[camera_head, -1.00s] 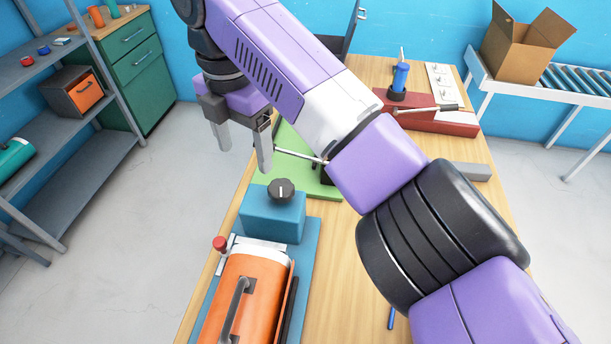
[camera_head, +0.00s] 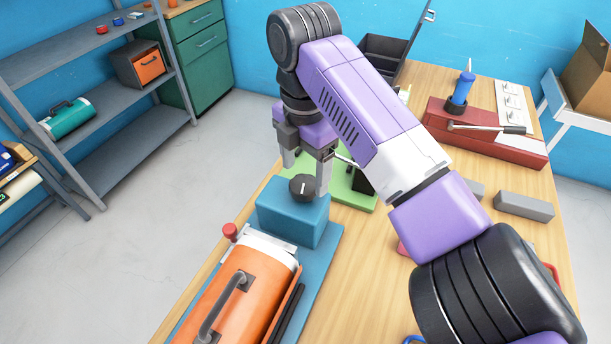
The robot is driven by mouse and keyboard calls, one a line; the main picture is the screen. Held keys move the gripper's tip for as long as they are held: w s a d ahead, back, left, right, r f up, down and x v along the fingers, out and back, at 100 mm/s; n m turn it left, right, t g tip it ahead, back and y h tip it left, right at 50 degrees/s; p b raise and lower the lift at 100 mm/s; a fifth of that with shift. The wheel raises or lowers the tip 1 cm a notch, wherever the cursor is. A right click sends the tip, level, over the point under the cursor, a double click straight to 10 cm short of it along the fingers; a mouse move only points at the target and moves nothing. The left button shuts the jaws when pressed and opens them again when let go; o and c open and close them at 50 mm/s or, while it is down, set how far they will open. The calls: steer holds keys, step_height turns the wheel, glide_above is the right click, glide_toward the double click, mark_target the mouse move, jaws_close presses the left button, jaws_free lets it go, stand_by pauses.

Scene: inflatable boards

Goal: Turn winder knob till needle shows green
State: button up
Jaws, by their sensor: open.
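The winder knob (camera_head: 302,188) is black and round with a white mark. It sits on top of a blue box (camera_head: 291,217) near the table's left edge. My gripper (camera_head: 306,179) points down with its two fingers apart. One finger shows just right of the knob, the other behind and left of it. I cannot tell whether either finger touches the knob. No needle or green zone can be made out in this view.
An orange cylinder with a handle (camera_head: 241,293) and a red-topped post (camera_head: 230,231) stand in front of the box. A green board (camera_head: 352,188) lies behind it. Grey shelves (camera_head: 95,100) stand left.

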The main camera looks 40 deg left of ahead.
mark_target(302, 187)
steer(key=shift+f, duration=1.35)
steer(key=c, duration=1.4)
steer(key=shift+o, duration=0.2)
steer(key=shift+r+p, duration=0.1)
steer(key=shift+p, duration=0.35)
steer(key=shift+r+m+p, duration=0.15)
steer(key=shift+m+p, duration=0.9)
steer(key=shift+m, duration=0.05)
steer(key=m+p, duration=0.4)
steer(key=shift+s, duration=0.1)
steer(key=m+p, duration=0.3)
steer(key=m, duration=0.2)
steer(key=shift+m+p, duration=1.05)
steer(key=shift+m, duration=0.75)
